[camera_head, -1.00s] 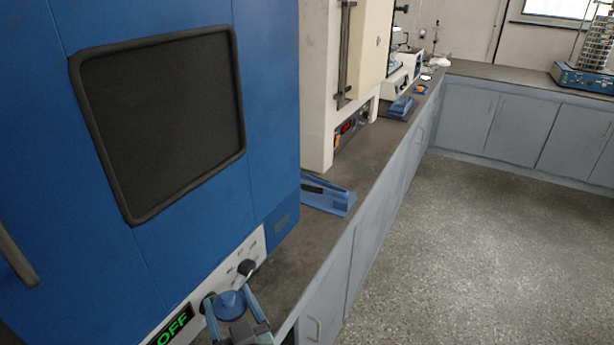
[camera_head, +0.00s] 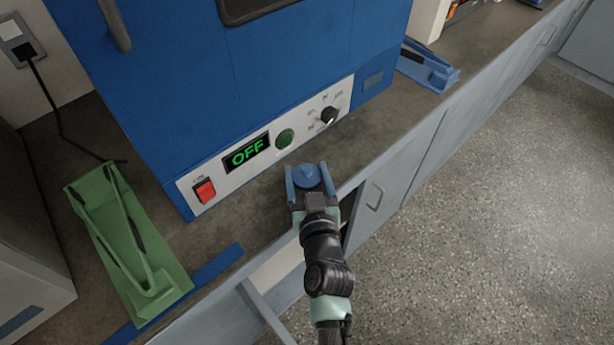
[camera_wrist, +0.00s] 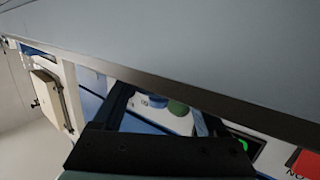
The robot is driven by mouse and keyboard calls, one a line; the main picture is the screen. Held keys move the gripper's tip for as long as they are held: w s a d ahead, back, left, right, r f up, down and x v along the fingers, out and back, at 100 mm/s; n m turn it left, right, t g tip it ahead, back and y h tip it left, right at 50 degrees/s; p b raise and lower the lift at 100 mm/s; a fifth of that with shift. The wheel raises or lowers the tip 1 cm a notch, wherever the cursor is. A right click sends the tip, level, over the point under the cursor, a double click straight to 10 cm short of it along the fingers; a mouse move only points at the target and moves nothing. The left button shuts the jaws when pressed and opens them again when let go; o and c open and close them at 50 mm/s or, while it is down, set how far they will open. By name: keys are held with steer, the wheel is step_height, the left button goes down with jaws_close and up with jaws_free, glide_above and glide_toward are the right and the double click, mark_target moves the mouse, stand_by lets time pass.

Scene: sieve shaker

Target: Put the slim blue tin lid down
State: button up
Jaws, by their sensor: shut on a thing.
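The slim blue tin lid (camera_head: 306,177) is a small round blue piece with a raised middle. It is between the fingers of my gripper (camera_head: 307,180), which is shut on it. In the head view they are in front of the blue oven's control panel, over the front edge of the dark counter (camera_head: 255,218). I cannot tell whether the lid touches the counter. In the wrist view the dark fingers of my gripper (camera_wrist: 165,118) show before the panel, with a small blue patch between them that I cannot surely identify.
The blue oven (camera_head: 230,90) stands behind, its display reading OFF. A green holder (camera_head: 130,245) and a blue strip (camera_head: 217,264) lie to the left. A blue holder (camera_head: 430,68) lies to the right. Below, a cabinet front (camera_head: 265,315) stands open.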

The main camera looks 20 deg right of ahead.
steer(key=shift+r, duration=0.1)
steer(key=o, duration=1.2)
steer(key=shift+o, duration=0.2)
steer(key=shift+s, duration=0.15)
steer(key=v, duration=1.1)
steer(key=shift+s+b, duration=0.4)
steer(key=shift+b, duration=0.05)
